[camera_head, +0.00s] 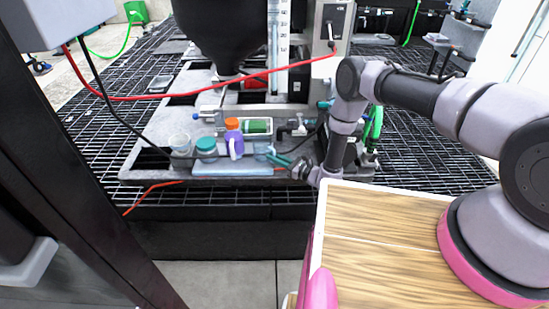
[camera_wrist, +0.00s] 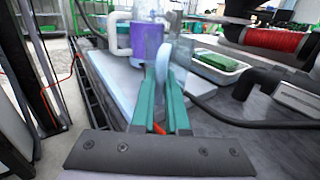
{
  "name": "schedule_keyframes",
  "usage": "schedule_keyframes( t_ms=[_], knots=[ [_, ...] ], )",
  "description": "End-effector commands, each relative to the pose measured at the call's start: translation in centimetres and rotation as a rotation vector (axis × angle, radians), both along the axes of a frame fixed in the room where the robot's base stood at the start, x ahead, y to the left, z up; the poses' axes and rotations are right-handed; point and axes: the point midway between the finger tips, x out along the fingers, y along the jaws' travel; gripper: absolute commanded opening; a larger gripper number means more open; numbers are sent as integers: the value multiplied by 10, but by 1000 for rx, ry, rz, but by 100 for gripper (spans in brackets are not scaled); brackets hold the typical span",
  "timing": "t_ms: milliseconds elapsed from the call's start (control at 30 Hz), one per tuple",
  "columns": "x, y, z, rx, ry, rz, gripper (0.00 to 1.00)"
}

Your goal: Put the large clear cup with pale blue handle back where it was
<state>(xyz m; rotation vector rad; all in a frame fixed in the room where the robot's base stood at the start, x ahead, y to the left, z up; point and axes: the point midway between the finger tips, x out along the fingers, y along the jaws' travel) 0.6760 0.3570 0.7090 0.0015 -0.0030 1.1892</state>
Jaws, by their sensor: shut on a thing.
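The large clear cup (camera_head: 261,148) stands at the right end of the pale blue mat (camera_head: 230,169), right of the purple bottle. In the wrist view its clear body (camera_wrist: 184,50) is faint, and its pale blue handle (camera_wrist: 163,62) lies between the fingertips. My gripper (camera_head: 273,158) reaches in from the right and is shut on the handle; its teal fingers also show in the wrist view (camera_wrist: 162,88). The cup looks upright. I cannot tell whether its base touches the mat.
A purple bottle with an orange cap (camera_head: 234,143), a teal-lidded jar (camera_head: 206,150) and a clear container (camera_head: 180,144) stand left of the cup. A white tray with a green block (camera_head: 257,128) lies just behind. A red hose (camera_head: 190,95) crosses above.

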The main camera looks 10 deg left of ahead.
Motion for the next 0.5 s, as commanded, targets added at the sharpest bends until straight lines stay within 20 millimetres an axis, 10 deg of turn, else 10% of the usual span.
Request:
schedule_keyframes(
  t_ms=[267,367,500],
  knots=[
    [1,0,-2,0,0,-1,0],
    [1,0,-2,1,0,0,42],
    [0,0,-2,0,0,0,42]
  ],
)
